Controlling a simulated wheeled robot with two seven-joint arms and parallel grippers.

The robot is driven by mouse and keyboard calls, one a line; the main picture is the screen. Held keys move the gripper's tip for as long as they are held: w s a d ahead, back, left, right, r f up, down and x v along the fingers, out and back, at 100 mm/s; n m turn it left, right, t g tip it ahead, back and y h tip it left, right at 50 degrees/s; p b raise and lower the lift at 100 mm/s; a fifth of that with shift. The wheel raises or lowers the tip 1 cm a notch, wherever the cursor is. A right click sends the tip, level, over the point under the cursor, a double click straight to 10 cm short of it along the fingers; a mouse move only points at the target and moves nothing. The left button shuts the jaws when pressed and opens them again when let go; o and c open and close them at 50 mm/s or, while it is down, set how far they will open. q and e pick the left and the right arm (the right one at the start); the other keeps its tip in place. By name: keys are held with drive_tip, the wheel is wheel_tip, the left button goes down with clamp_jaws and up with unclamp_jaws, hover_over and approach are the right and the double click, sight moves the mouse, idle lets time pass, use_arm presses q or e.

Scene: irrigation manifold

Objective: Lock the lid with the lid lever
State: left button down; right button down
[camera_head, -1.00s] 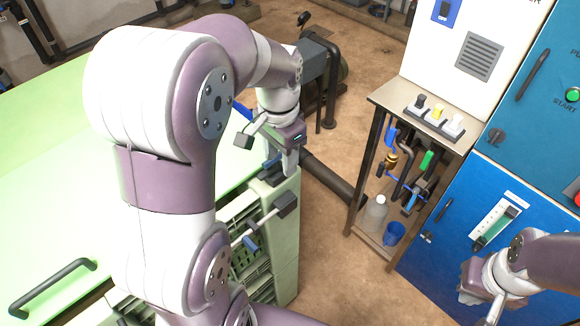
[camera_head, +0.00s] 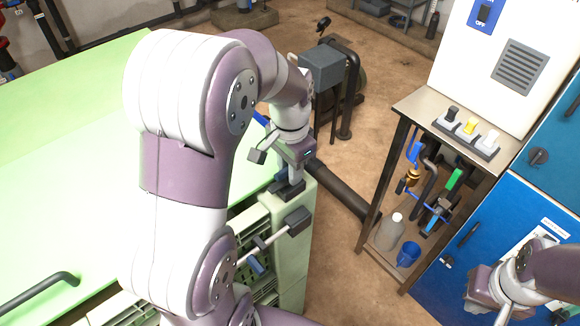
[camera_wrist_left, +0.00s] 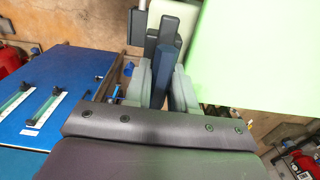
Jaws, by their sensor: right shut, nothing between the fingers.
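The lid (camera_head: 50,180) is a large pale green panel on the left in the head view. It also shows as a pale green surface at the upper right of the left wrist view (camera_wrist_left: 258,55). A dark blue lid lever (camera_wrist_left: 165,72) stands between my left gripper's grey fingers (camera_wrist_left: 162,88) in the left wrist view. The fingers are close on both sides of it; whether they press on it I cannot tell. In the head view my left gripper (camera_head: 296,170) points down at the green box's corner and hides part of the lever. My right gripper (camera_head: 490,298) is shut and empty at the lower right.
A dark-ended lever (camera_head: 292,222) sticks out of the green box front below my left gripper. A black handle (camera_head: 40,288) is at lower left. A metal stand (camera_head: 405,110) with switches, a bottle and a blue cup (camera_head: 408,254) stands right, beside blue cabinets. Brown floor lies between.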

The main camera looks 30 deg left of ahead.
idle(0.4)
use_arm(q)
drive_tip(key=m+p, duration=0.1)
drive_tip(key=m, duration=0.2)
drive_tip(key=shift+r+m, duration=0.1)
drive_tip(key=shift+m, duration=0.3)
drive_tip(key=m+p, duration=0.1)
drive_tip(key=m, duration=0.4)
drive_tip(key=m+p, duration=0.1)
drive_tip(key=m, duration=0.3)
drive_tip(key=shift+m, duration=2.5)
drive_tip(key=shift+p, duration=0.3)
drive_tip(key=c, duration=1.2)
unclamp_jaws()
drive_tip(key=shift+o, duration=1.2)
